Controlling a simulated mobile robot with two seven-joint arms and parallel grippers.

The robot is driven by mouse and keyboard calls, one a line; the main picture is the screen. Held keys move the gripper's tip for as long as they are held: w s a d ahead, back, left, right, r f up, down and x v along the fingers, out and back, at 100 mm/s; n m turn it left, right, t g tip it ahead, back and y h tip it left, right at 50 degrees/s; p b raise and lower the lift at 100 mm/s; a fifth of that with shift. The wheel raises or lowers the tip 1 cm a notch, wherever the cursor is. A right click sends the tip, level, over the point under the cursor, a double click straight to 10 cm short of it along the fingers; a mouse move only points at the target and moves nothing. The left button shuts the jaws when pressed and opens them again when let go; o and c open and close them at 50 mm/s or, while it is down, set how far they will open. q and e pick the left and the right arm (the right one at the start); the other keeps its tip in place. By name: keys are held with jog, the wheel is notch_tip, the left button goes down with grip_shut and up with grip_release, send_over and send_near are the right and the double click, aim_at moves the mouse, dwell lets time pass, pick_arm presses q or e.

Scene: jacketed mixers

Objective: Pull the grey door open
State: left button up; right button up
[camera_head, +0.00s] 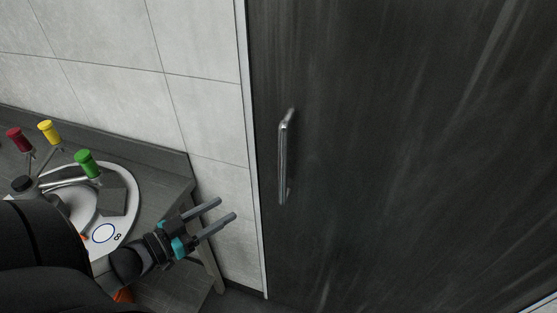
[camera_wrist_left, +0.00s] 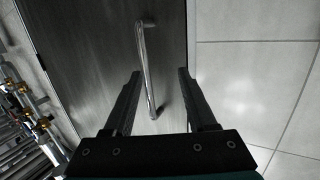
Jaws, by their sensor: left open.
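The grey door (camera_head: 400,150) is a dark grey panel with streaks filling the right side of the head view; it stands flush in its frame and looks shut. Its upright metal bar handle (camera_head: 284,160) is near the door's left edge. My left gripper (camera_head: 228,208) is left of the handle and lower, its two fingers apart and empty, pointing right toward the door. In the left wrist view the handle (camera_wrist_left: 146,70) shows ahead between the two open fingers (camera_wrist_left: 158,75), with the door (camera_wrist_left: 90,50) behind it. My right gripper is not in view.
A dark counter (camera_head: 165,210) stands at the left below a tiled wall (camera_head: 195,90). On it is a white mixer (camera_head: 130,225) with a red knob (camera_head: 15,138), a yellow knob (camera_head: 49,131) and a green knob (camera_head: 88,163). Pipes (camera_wrist_left: 30,115) show at the left in the wrist view.

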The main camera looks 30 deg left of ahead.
aim_at(279, 170)
pick_arm(q)
notch_tip(279, 170, up, 6)
jog(key=w+d+m+h, duration=0.1)
jog(key=d+h, duration=0.1)
jog(key=d, duration=0.1)
jog(key=shift+t, duration=0.4)
jog(key=x, duration=1.4)
jog(key=shift+w, duration=0.4)
jog(key=shift+c, duration=0.3)
grip_shut()
